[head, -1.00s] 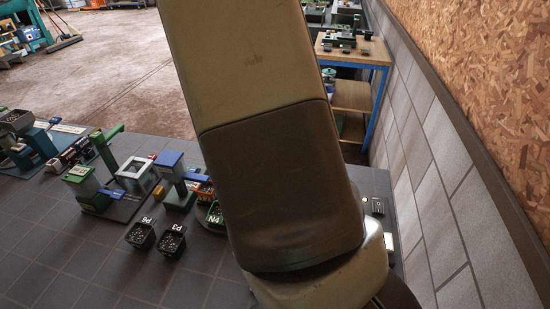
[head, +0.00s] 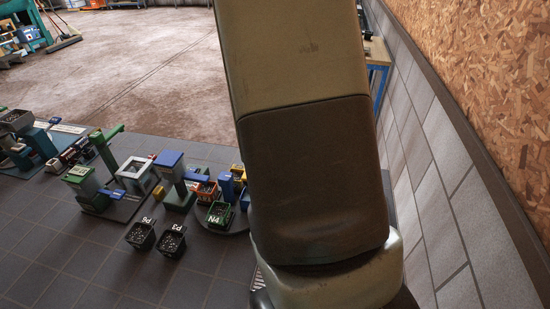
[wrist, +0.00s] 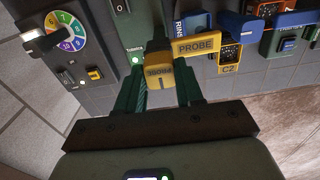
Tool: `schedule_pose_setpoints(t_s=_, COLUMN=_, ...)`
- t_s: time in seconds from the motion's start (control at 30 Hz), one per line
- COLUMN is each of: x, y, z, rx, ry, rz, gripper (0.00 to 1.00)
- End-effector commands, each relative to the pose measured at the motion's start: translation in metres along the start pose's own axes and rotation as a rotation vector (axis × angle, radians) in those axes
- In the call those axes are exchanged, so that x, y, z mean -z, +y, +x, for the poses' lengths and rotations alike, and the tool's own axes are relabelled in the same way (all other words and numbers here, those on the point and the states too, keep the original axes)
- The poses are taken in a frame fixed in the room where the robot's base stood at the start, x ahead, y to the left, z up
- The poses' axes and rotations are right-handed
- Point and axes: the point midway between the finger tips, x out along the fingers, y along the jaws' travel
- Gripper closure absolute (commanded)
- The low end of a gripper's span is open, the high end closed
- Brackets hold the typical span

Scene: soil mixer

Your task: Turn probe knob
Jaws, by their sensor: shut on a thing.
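The yellow probe knob (wrist: 159,73), lettered PROBE, shows at the middle of the wrist view. My gripper (wrist: 161,88) has its two green fingers on either side of the knob and is shut on it. A second yellow piece (wrist: 196,48), also lettered PROBE, is just right of the knob, near the right fingertip. In the head view, my arm hides the gripper and the knob.
A colored dial (wrist: 67,31) with numbers is at the upper left of the wrist view. A blue part (wrist: 241,26) and a C2 bin (wrist: 229,57) are to the right. In the head view, the N4 bin (head: 215,216) and two black bins (head: 141,236) stand left of my arm.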

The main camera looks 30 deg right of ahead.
Motion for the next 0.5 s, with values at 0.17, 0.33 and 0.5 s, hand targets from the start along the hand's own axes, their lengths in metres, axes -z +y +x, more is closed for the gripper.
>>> schedule_pose_setpoints(t_s=0.17, x=0.0017, y=0.0007, z=0.0002, rx=0.0, ry=0.005, rz=-0.028, gripper=0.94)
schedule_pose_setpoints(t_s=0.33, x=0.0017, y=0.0005, z=0.0002, rx=0.0, ry=0.005, rz=-0.038, gripper=0.94)
schedule_pose_setpoints(t_s=0.5, x=0.0017, y=0.0004, z=0.0002, rx=-0.001, ry=0.005, rz=-0.038, gripper=0.94)
